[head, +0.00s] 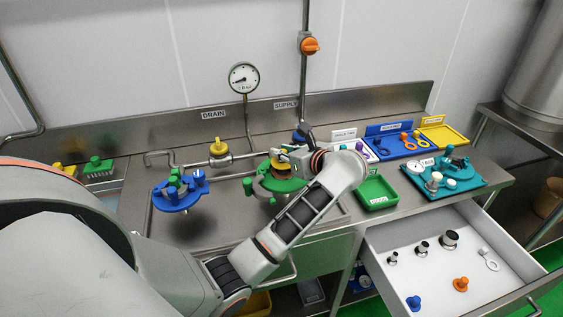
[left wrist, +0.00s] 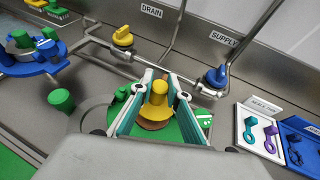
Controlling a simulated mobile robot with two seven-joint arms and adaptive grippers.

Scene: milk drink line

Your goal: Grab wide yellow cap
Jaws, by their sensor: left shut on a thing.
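The yellow cap (left wrist: 157,93) stands upright between the two fingers of my left gripper (left wrist: 155,85) in the left wrist view, and the fingers are closed on it. A brown ring shows just below the cap, over a green round fitting (left wrist: 190,125). In the head view the cap (head: 275,165) is partly hidden beside my left gripper (head: 287,152), above the green fitting (head: 275,184). I cannot tell whether the cap still touches the fitting. My right gripper is not in view.
A blue fitting (head: 180,195) stands to the left in the sink area. Pipes with a yellow valve handle (head: 218,148) run behind. On the right are a green tray (head: 376,193), a teal tray (head: 462,183) and an open drawer (head: 390,285) with small parts.

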